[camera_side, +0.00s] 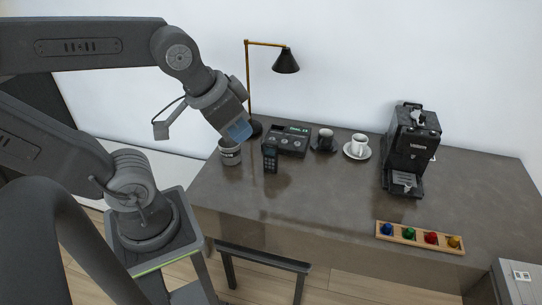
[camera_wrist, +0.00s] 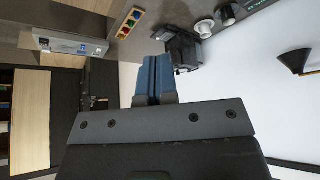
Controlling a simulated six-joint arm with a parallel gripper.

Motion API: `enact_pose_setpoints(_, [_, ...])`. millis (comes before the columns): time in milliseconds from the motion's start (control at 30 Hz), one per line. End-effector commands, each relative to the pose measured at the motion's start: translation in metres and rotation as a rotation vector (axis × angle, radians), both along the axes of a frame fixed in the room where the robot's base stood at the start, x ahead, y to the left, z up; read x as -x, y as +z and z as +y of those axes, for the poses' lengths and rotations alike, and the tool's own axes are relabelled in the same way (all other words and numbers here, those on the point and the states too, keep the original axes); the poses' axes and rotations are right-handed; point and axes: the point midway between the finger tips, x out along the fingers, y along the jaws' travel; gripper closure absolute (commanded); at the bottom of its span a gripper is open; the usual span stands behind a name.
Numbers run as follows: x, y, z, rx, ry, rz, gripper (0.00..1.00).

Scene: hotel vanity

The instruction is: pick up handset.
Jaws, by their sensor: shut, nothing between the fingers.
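The handset (camera_side: 270,157) is a small dark phone with a keypad. It stands upright near the left part of the grey vanity top (camera_side: 310,195) in the side view, in front of a dark clock-like box. My gripper (camera_side: 239,131) is above the vanity's left end, up and to the left of the handset and apart from it. Its blue fingers are together and empty; they also show shut in the wrist view (camera_wrist: 153,80). I cannot make out the handset in the wrist view.
A round tin (camera_side: 230,153) stands just left of the handset, below my gripper. The dark box (camera_side: 287,140), a lamp (camera_side: 286,62), a dark cup (camera_side: 325,139), a white cup (camera_side: 359,145) and a coffee machine (camera_side: 408,150) line the back. A tray of colored pieces (camera_side: 419,238) lies front right. The middle is clear.

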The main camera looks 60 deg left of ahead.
Motion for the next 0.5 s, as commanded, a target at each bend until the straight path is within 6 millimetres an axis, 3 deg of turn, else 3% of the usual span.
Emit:
enact_pose_setpoints(133, [0.0, 0.0, 0.0, 0.0, 0.0, 0.0, 1.0])
enact_pose_setpoints(500, [0.0, 0.0, 0.0, 0.0, 0.0, 0.0, 0.65])
